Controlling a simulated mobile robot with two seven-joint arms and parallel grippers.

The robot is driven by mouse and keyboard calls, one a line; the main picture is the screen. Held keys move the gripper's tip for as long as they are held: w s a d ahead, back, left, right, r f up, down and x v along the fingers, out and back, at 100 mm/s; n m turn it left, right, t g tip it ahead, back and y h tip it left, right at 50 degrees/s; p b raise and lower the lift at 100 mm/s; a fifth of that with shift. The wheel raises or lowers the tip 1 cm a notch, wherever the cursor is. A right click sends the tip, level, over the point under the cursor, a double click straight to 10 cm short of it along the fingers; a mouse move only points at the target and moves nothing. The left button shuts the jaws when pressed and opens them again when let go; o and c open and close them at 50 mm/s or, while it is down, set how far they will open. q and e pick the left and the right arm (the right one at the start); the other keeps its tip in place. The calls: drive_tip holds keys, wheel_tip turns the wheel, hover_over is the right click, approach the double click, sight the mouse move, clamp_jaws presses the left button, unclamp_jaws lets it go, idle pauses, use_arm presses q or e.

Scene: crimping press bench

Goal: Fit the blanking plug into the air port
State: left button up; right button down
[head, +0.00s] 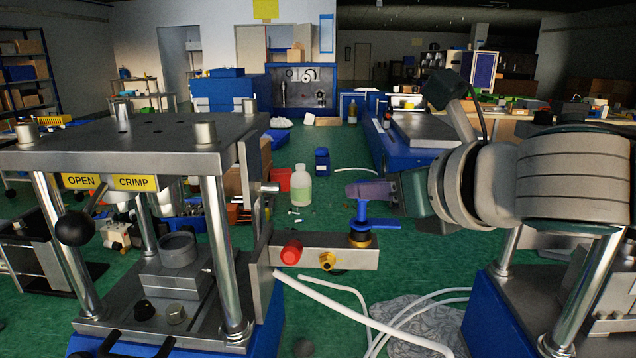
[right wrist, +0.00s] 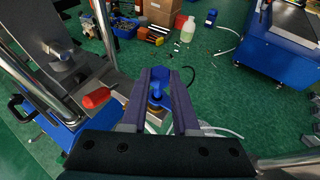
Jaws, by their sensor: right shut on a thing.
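The blue blanking plug (head: 362,210) is upright with a flat wing to one side, directly over a brass ring fitting (head: 360,240) on the right end of the steel block. I take that fitting for the air port; I cannot tell how deep the plug sits in it. My right gripper (head: 366,190) comes in from the right, its purple fingers shut on the plug's top. In the right wrist view the plug's blue head (right wrist: 159,75) shows between the fingertips, with the brass ring below. My left gripper is not in view.
The steel block (head: 345,256) carries a red knob (head: 291,252) and a brass fitting (head: 327,260) on its front. The crimping press (head: 180,150) stands left. White hoses (head: 345,310) run below. A white bottle (head: 300,186) stands behind on the green floor.

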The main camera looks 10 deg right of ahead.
sight(365, 211)
idle(0.4)
drive_tip(key=shift+p, duration=0.4)
drive_tip(key=shift+f, duration=0.2)
drive_tip(key=shift+f+b, duration=0.9)
drive_tip(key=shift+f, duration=0.55)
drive_tip(key=c, duration=0.6)
unclamp_jaws()
